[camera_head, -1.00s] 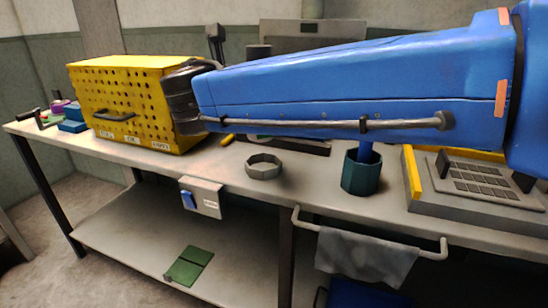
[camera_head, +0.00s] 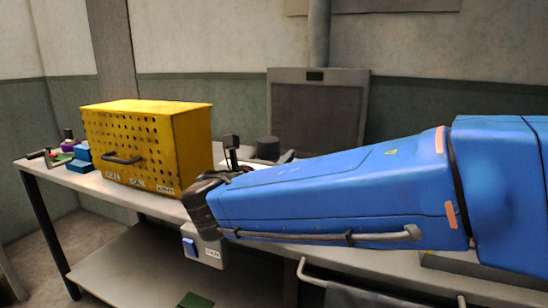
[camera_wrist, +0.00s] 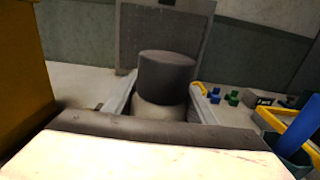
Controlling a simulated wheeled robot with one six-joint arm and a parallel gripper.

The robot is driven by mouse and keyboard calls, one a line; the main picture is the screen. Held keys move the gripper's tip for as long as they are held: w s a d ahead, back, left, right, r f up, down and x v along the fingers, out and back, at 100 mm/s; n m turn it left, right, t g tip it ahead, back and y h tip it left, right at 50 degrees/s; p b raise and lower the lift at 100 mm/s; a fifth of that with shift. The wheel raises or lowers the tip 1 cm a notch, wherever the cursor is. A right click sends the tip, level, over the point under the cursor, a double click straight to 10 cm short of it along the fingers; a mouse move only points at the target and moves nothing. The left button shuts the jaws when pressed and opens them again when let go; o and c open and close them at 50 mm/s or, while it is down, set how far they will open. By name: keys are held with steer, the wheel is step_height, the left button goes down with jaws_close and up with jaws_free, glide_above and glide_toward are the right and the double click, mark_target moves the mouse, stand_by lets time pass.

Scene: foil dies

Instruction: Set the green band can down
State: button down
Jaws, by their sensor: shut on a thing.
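In the wrist view my gripper (camera_wrist: 161,101) has one pale finger on each side of a pale rounded thing (camera_wrist: 158,114). It is shut on this thing, which fits the green band can. Only its upper part shows; no green band is visible, and my wrist hides the lower part. A dark cylinder (camera_wrist: 166,78) appears directly behind it. In the head view my wrist is at the bench front, right of the yellow box; the fingers and can are hidden. I cannot tell whether the can touches the bench.
A yellow perforated box (camera_head: 150,148) stands on the bench left of my wrist and fills the wrist view's left edge. A grey panel (camera_head: 318,112) stands behind. The dark cylinder also shows in the head view (camera_head: 267,148). Small blue and green pieces (camera_wrist: 232,97) lie right.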

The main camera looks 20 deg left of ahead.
steer(key=shift+f, duration=0.1)
steer(key=c, duration=0.8)
jaws_free()
steer(key=shift+f, duration=0.1)
steer(key=shift+s, duration=0.25)
steer(key=s+a, duration=0.1)
steer(key=s, duration=1)
steer(key=shift+s, duration=0.25)
